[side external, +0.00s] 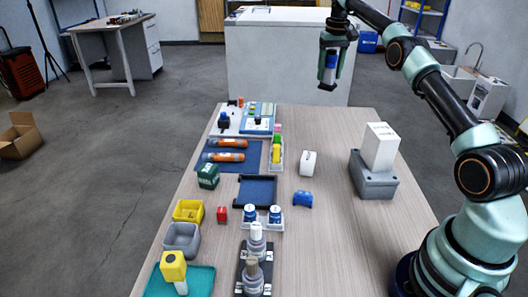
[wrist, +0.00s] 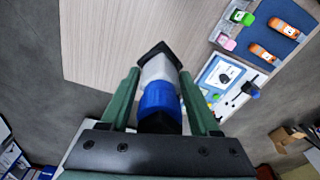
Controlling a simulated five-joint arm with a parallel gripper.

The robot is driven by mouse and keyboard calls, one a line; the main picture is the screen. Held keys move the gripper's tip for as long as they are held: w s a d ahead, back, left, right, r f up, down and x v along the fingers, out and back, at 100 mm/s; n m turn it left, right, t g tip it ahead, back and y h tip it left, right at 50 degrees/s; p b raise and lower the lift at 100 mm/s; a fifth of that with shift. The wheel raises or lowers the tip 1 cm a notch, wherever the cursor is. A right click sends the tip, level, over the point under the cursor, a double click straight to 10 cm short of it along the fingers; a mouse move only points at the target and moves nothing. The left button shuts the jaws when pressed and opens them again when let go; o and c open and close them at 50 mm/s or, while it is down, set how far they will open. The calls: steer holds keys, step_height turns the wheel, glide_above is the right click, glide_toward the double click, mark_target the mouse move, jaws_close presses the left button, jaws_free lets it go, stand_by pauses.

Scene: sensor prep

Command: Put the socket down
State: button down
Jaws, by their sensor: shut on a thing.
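My gripper (side external: 328,80) is raised high, near the far right end of the wooden table (side external: 340,240). It is shut on the socket (side external: 331,62), a pale grey cylinder with a blue band and dark ends. In the wrist view, the socket (wrist: 158,70) sits between the green fingers of my gripper (wrist: 158,85), its black end pointing away from the palm. The socket is clear of the table and touches nothing else. The fingers and palm hide part of it.
A grey block with a white box (side external: 380,147) stands on the table's right. A blue mat (side external: 240,163) bears orange tools. A dark tray (side external: 256,190), bins (side external: 182,238), bottles and a blue piece (side external: 302,200) stand nearer. The table's right front is mostly clear.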

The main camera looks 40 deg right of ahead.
step_height(320, 180, down, 19)
steer(key=shift+f, duration=0.1)
stand_by(0.6)
steer(key=shift+f, duration=0.15)
steer(key=shift+c, duration=0.6)
jaws_free()
